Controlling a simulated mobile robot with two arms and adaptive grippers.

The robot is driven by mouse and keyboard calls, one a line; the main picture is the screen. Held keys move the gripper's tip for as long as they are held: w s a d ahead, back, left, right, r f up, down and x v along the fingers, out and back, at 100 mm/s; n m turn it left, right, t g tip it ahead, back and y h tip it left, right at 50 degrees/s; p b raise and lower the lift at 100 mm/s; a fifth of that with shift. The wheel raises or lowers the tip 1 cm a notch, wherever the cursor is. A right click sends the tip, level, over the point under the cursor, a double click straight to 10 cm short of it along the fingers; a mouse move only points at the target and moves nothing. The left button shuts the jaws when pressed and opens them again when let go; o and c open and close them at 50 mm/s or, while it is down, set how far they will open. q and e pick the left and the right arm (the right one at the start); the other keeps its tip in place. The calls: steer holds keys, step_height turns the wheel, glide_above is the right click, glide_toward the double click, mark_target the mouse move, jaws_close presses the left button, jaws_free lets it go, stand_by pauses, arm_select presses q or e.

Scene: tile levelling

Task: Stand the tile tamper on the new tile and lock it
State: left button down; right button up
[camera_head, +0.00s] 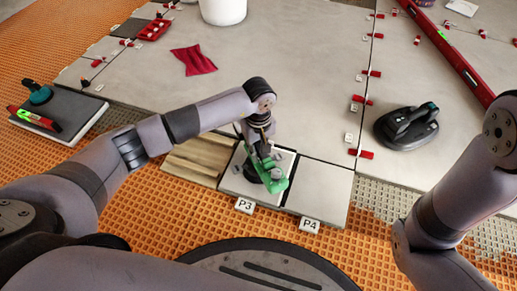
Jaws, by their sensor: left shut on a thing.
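The tool is over the pale tile (232,183) at P3. I cannot tell whether its base touches the tile or whether its lock is set. The gripper and wrist hide part of the tool. Another pale tile (322,187) lies to the right at P4. I cannot tell from the picture which tile is the new one. My right arm is at the right, with its gripper out of view.
Red clips (366,101) line the joint. A long red level (455,58) lies at top right. A red cloth (194,60) and white bucket (222,10) are behind. Orange matting (150,213) lies in front.

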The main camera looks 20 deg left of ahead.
arm_select(q)
steer(key=shift+w, duration=0.1)
steer(key=c, duration=1.4)
jaws_free()
steer(key=shift+f, duration=0.1)
step_height(320, 180, up, 12)
steer(key=shift+r, duration=0.1)
